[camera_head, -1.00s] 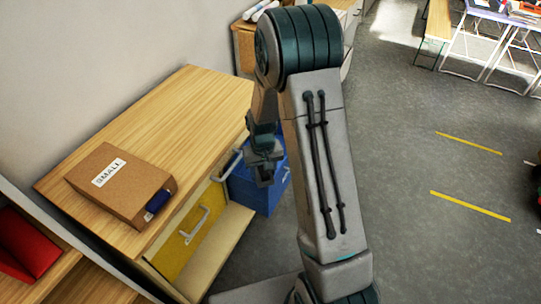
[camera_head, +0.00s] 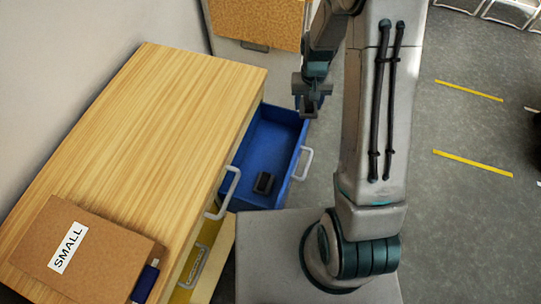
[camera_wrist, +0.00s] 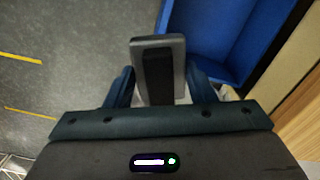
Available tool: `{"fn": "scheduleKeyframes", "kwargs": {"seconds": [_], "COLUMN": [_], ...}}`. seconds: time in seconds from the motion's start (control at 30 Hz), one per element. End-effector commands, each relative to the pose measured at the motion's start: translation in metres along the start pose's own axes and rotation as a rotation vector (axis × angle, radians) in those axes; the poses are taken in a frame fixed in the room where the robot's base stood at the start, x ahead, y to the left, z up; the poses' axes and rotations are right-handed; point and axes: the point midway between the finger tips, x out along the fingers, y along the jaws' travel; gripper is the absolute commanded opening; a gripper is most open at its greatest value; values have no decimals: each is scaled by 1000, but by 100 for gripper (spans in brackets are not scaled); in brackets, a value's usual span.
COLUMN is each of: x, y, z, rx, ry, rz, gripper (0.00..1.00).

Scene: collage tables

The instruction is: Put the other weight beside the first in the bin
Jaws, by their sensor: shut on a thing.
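The blue bin (camera_head: 258,140) is an open, drawer-like box with a white handle, beside the wooden cabinet in the head view. One small dark weight (camera_head: 264,183) lies on its floor towards the near end. My gripper (camera_head: 311,104) is above the bin's far right corner. In the wrist view my gripper (camera_wrist: 160,92) is shut on the other weight (camera_wrist: 174,46), a grey block with a black middle. The blue bin (camera_wrist: 225,35) shows there beyond the held weight, to the upper right. The held weight is hard to make out in the head view.
The wooden cabinet top (camera_head: 150,120) stands left of the bin, with a cardboard box marked SMALL (camera_head: 85,250) on it. A white handle (camera_head: 222,195) and a yellow drawer (camera_head: 205,255) are on its front. Grey floor (camera_head: 460,120) lies to the right.

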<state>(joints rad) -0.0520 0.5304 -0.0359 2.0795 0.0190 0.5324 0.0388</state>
Motion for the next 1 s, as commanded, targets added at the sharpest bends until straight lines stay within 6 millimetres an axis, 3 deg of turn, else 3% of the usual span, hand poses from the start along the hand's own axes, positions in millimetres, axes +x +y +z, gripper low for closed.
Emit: {"fn": "scheduleKeyframes", "kwargs": {"seconds": [0.03, 0.2, 0.7, 1.0], "x": [14, 29, 61, 69], "y": [-5, -21, -61, -78], "z": [-1, 0, 13, 24], "rx": [9, 70, 257, 337], "ry": [4, 6, 9, 3], "rz": [3, 12, 7, -6], "gripper": [8, 8, 8, 8]}}
